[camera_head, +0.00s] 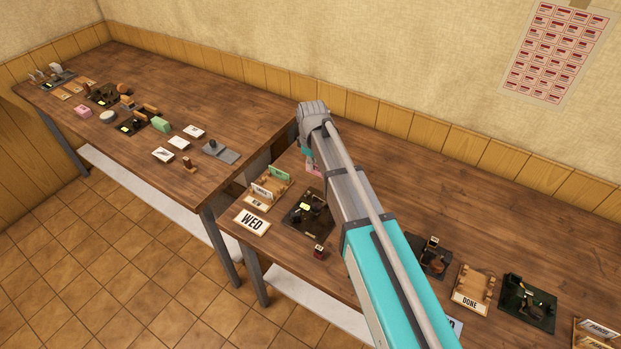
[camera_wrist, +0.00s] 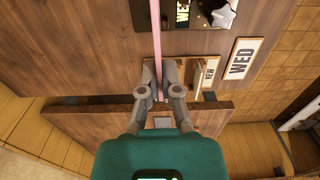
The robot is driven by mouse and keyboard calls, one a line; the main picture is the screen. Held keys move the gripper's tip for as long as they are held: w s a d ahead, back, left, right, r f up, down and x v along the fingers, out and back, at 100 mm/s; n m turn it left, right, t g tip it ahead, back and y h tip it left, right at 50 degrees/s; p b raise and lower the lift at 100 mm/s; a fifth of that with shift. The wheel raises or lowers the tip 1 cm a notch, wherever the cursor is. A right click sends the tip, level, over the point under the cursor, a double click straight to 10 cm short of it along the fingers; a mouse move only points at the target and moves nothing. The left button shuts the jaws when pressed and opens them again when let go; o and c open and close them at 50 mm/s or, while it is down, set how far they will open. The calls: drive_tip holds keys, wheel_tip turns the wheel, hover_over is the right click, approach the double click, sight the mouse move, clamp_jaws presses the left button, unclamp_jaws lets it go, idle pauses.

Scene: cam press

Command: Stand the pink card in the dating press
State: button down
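The pink card (camera_wrist: 156,40) is between the fingertips of my gripper (camera_wrist: 160,88) in the wrist view, seen edge-on as a thin strip. In the head view a bit of the pink card (camera_head: 313,169) shows beside my arm, and my fingers are hidden behind it. A black press (camera_head: 306,218), which seems to be the dating press, sits on the near table below and in front of the card. Its dark base (camera_wrist: 170,14) shows at the top of the wrist view, with a small light label. The card is apart from it.
A wooden rack (camera_head: 258,203) with a green card and white cards stands left of the press. A WED sign (camera_head: 251,222) lies in front. A small dark red stamp (camera_head: 319,252) stands near the edge. A DONE rack (camera_head: 472,291) and another dark device (camera_head: 528,303) are at right.

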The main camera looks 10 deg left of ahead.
drive_tip(key=shift+f+b, duration=2.75)
drive_tip(key=shift+f, duration=0.2)
drive_tip(key=shift+f, duration=0.15)
drive_tip(key=shift+f+b, duration=2.75)
drive_tip(key=shift+b, duration=0.1)
drive_tip(key=c, duration=0.7)
unclamp_jaws()
drive_tip(key=o, duration=0.5)
drive_tip(key=shift+o, duration=0.2)
